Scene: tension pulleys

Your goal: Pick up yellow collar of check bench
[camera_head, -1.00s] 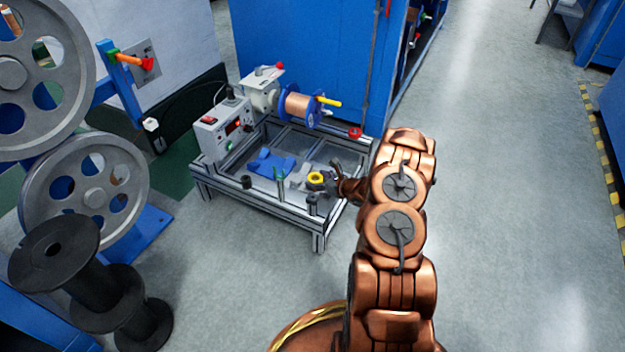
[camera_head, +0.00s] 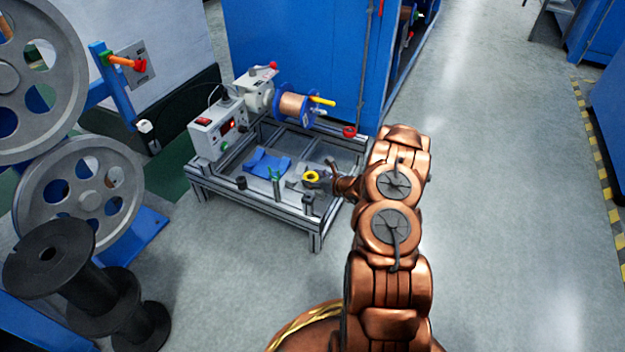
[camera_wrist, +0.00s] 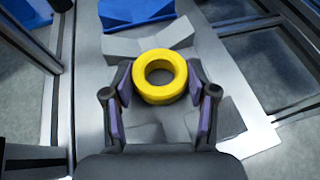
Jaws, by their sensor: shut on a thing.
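The yellow collar (camera_wrist: 160,96) is a thick ring with a round hole, seen from above in the wrist view. My gripper (camera_wrist: 160,92) is shut on it, one finger against its left side and one against its right. In the head view the collar (camera_head: 311,176) shows at the right part of the check bench (camera_head: 255,203), with my gripper (camera_head: 328,174) reaching it from the right. Whether the collar touches the surface under it I cannot tell. The bench is a low aluminium-profile frame with a grey top.
On the bench are a blue block (camera_head: 268,163), a grey V-shaped block (camera_wrist: 150,42), dark posts (camera_head: 308,203), a control box (camera_head: 217,130) and a copper wire spool (camera_head: 294,105). Black spools (camera_head: 60,262) and large pulleys (camera_head: 75,190) stand at left.

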